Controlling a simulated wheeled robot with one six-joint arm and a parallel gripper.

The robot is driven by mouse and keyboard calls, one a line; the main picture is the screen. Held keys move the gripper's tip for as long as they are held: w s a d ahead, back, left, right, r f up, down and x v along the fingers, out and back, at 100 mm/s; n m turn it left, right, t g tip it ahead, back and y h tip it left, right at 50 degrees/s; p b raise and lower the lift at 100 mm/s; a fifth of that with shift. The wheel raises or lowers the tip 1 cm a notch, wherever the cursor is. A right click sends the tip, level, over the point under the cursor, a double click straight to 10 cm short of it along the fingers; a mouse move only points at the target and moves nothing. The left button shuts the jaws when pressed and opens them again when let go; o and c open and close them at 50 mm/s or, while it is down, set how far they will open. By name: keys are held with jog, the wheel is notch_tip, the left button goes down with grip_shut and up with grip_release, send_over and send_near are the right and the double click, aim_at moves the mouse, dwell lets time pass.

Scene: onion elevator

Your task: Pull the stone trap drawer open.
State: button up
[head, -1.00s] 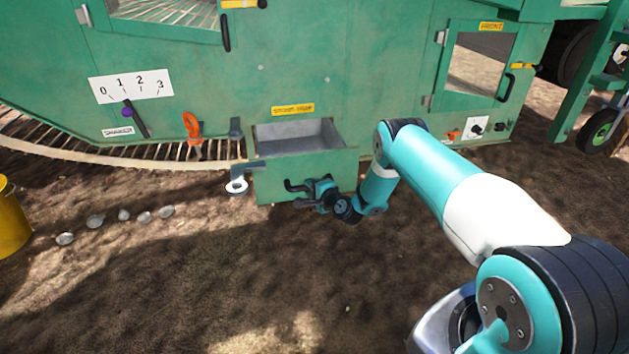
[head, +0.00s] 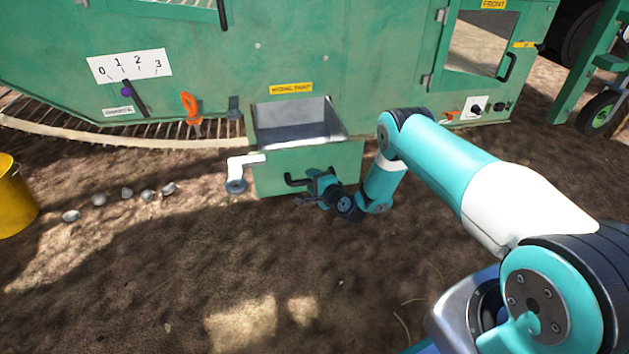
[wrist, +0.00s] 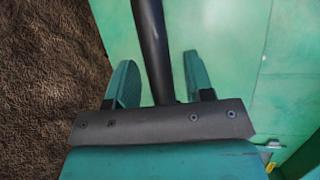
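The stone trap drawer (head: 325,160) is a green box with a grey inside, standing out of the green machine wall below a yellow label. It is open, and its inside looks empty. Its dark bar handle (head: 294,181) is on the front face, partly hidden by my gripper (head: 312,188). In the wrist view the handle (wrist: 152,45) runs between the two fingers of my gripper (wrist: 158,82). The fingers are apart, with a gap showing on each side of the bar.
A pale-and-grey latch arm (head: 238,175) sits at the drawer's left side. An orange handle (head: 191,108) and a numbered scale (head: 130,66) are on the wall. A yellow bucket (head: 14,195) and several stones (head: 127,193) lie left. Ground before the drawer is clear.

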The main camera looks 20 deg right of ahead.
jog(key=shift+a, duration=0.2)
jog(key=shift+s+r, duration=0.1)
jog(key=shift+s, duration=0.05)
jog(key=p+v, duration=1.7)
jog(key=p, duration=0.2)
jog(key=shift+d, duration=0.15)
